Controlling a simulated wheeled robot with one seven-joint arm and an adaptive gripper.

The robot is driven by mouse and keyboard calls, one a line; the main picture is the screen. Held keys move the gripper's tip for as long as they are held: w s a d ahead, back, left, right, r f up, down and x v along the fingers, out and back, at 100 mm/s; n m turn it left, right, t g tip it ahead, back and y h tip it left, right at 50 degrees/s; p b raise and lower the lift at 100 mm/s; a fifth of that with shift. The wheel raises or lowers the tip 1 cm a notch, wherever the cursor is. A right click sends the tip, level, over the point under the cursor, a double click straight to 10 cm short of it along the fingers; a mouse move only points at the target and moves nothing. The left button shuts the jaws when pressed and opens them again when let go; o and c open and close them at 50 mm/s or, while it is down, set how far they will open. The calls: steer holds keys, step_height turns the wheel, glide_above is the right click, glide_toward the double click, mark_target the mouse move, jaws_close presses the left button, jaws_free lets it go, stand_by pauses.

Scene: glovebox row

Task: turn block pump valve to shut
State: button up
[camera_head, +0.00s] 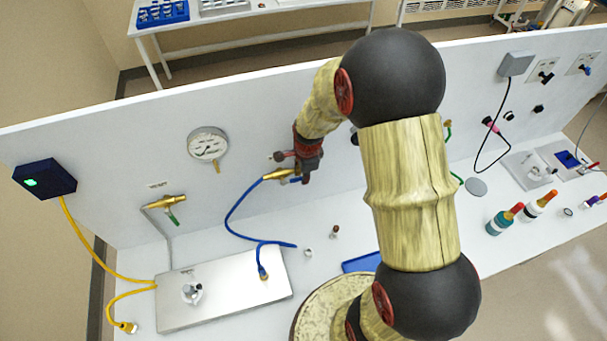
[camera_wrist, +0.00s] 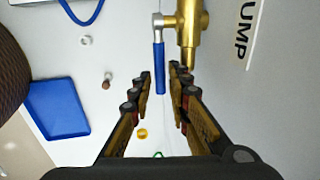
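The block pump valve is a brass valve (camera_wrist: 190,35) on the wall panel, beside the partly visible word "PUMP" in the wrist view. Its blue lever handle (camera_wrist: 160,68) runs alongside the brass pipe, roughly parallel to it. In the head view the brass body (camera_head: 277,174) shows at the end of a blue hose, partly behind my gripper (camera_head: 308,158). In the wrist view my gripper (camera_wrist: 160,74) is open, with its fingertips on either side of the blue handle's end. I cannot tell whether either finger touches it. The right fingertip overlaps the brass pipe's end in view.
A second brass valve with a green handle (camera_head: 173,219) and a round gauge (camera_head: 208,145) are on the panel to the left. A metal block (camera_head: 225,290) with the blue hose (camera_head: 229,222) sits below. A blue tray (camera_wrist: 55,108) and small loose parts lie on the bench.

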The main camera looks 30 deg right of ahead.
steer(key=shift+c, duration=1.2)
jaws_close()
steer(key=shift+w, duration=0.15)
